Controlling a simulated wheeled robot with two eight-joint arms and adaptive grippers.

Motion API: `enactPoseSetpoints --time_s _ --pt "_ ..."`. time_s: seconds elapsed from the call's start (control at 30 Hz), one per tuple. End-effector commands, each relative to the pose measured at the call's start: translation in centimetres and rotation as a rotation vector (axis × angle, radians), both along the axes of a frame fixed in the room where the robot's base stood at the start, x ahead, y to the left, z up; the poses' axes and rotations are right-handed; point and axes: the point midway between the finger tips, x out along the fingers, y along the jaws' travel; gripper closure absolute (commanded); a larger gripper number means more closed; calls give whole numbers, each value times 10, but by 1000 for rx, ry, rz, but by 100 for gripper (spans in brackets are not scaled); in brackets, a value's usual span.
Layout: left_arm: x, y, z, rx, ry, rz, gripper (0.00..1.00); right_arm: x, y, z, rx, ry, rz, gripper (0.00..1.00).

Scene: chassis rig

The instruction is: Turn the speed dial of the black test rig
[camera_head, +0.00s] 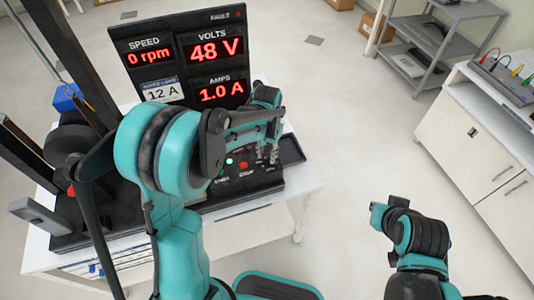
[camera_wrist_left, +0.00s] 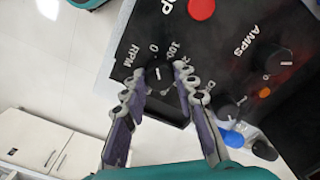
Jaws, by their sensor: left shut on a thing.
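The black test rig stands on a white bench, with its display panel (camera_head: 180,58) reading 0 rpm, 48 V and 1.0 A. My left gripper (camera_head: 270,155) reaches over the rig's control face. In the left wrist view, the black speed dial (camera_wrist_left: 157,78), with RPM and 0 marked around it, sits between the fingertips of my left gripper (camera_wrist_left: 160,74), which are shut on it. The dial is hidden behind my gripper in the head view. My right arm is at the lower right, its gripper (camera_head: 379,214) away from the rig; its jaws are unclear.
A red button (camera_wrist_left: 201,8) and the AMPS knob (camera_wrist_left: 272,59) are on the same face as the dial. A black tray (camera_head: 290,150) lies at the bench's right side. A grey shelf (camera_head: 430,45) and a white cabinet (camera_head: 470,140) stand right, with open floor between.

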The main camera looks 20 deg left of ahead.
Motion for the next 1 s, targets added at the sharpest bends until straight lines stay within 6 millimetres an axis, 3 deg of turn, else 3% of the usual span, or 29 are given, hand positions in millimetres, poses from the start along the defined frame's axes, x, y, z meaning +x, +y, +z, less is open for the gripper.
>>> enactPoseSetpoints --time_s 1.0 --pt "0 0 0 0 1 -897 100 0 0 3 0 0 0 100"
